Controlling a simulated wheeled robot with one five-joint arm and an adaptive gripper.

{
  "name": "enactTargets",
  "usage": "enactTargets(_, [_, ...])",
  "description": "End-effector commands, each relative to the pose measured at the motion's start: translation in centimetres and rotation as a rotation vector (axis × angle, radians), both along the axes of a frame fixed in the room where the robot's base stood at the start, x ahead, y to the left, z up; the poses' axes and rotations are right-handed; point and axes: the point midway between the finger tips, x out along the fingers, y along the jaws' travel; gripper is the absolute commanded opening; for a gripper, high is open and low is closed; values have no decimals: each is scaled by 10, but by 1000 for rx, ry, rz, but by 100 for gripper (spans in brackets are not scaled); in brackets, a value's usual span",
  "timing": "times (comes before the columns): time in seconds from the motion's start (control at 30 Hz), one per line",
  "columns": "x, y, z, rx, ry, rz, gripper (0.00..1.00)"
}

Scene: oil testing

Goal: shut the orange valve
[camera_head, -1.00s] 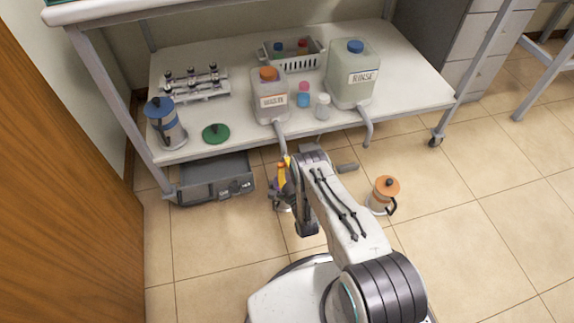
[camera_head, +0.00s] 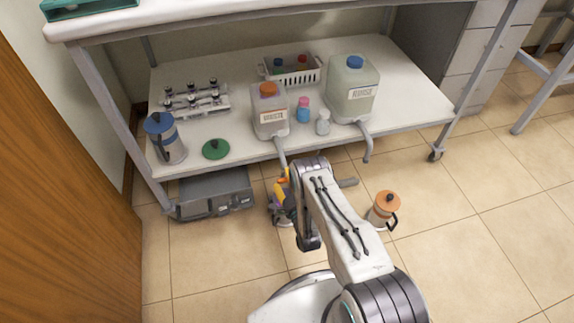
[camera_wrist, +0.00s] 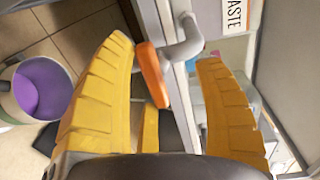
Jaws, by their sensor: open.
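The orange valve handle (camera_wrist: 152,75) shows in the wrist view as a flat lever beside a curved grey pipe (camera_wrist: 183,45). The pipe is below the shelf edge, near the container labelled WASTE (camera_head: 269,117), which has an orange cap. In the head view the valve handle cannot be told apart from my yellow fingers. My gripper (camera_wrist: 165,53) is open, its two yellow fingers spread, with the handle between them in the picture, nearer the left finger. I see no clear contact. In the head view my gripper (camera_head: 284,183) is largely hidden behind my arm.
A clear RINSE container (camera_head: 352,92) with its own pipe stands to the right. A grey box-shaped device (camera_head: 215,193) sits under the shelf at left. An orange-lidded jug (camera_head: 383,211) stands on the floor at right. A round bin with purple inside (camera_wrist: 40,88) shows left of the fingers.

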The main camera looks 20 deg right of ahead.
Motion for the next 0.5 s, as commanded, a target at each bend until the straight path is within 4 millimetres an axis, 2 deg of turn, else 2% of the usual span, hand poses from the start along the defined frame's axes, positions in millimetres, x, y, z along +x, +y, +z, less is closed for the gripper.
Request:
enactTargets(0.03, [10, 2, 33, 6, -69, 3, 50])
enactTargets(0.23, [11, 3, 62, 10, -72, 6, 50])
enactTargets(0.27, [11, 3, 66, 9, -74, 5, 53])
enactTargets(0.3, [11, 3, 70, 9, -72, 5, 50])
enactTargets(0.5, [9, 2, 83, 6, -64, 4, 50])
